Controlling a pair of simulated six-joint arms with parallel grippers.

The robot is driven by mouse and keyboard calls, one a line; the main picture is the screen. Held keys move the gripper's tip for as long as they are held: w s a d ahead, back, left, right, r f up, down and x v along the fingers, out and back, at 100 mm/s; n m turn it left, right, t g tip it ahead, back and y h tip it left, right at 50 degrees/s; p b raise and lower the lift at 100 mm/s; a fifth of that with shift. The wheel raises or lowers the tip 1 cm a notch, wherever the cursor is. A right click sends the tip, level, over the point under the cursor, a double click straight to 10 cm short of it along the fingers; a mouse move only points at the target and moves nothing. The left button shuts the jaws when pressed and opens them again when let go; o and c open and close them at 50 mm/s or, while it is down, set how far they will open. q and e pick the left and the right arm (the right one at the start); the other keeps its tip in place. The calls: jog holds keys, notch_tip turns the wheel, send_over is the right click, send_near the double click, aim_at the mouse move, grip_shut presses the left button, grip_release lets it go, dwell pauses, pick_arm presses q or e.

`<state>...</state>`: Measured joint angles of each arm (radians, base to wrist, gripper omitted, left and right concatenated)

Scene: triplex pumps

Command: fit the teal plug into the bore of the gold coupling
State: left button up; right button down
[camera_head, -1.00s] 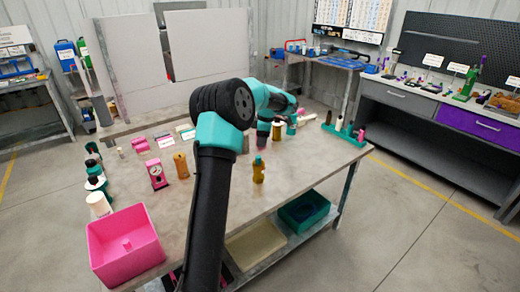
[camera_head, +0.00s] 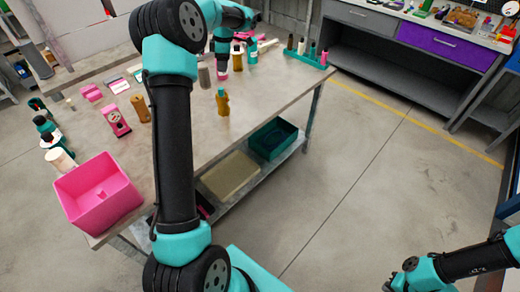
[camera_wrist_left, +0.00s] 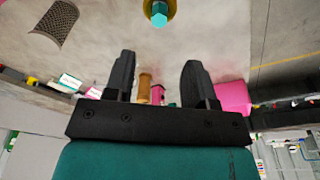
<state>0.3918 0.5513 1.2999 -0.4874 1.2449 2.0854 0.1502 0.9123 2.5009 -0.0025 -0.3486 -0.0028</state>
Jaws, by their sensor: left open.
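The gold coupling (camera_head: 222,103) stands upright on the table in the head view. The left wrist view looks onto it as a gold ring (camera_wrist_left: 173,17) at the top edge, cut off by the frame. The teal plug (camera_wrist_left: 159,14) shows as a hexagonal end inside that ring; how deep it sits cannot be told. My left gripper (camera_head: 222,70) is behind the coupling in the head view. In the wrist view my left gripper (camera_wrist_left: 158,80) is open, with nothing between its fingers. My right arm shows at the lower right; its gripper is out of frame.
A gold cylinder (camera_head: 141,109), a pink gauge (camera_head: 115,118) and a pink bin (camera_head: 97,195) are at the left. A teal rack (camera_head: 312,58) stands at the right end. Bare tabletop surrounds the coupling.

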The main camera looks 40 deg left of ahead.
pick_arm(q)
jog(key=d+f+m+t+h, duration=0.1)
jog(key=d+f+m+h, duration=0.2)
jog(key=d+f+m, duration=1.45)
jog(key=s+d+f+m+h, duration=0.1)
jog(key=s+d+f, duration=0.5)
jog(key=d+f, duration=0.25)
jog(key=s+d+f+h, duration=0.1)
jog(key=s+d+f, duration=0.4)
jog(key=d+f, duration=0.35)
jog(key=s+d+f+m, duration=0.1)
jog(key=s+d+m, duration=0.5)
jog(key=s, duration=0.6)
jog(key=shift+d+f+t, duration=0.2)
jog(key=shift+d+t, duration=0.15)
jog(key=shift+t, duration=0.05)
jog(key=shift+s+a, duration=0.1)
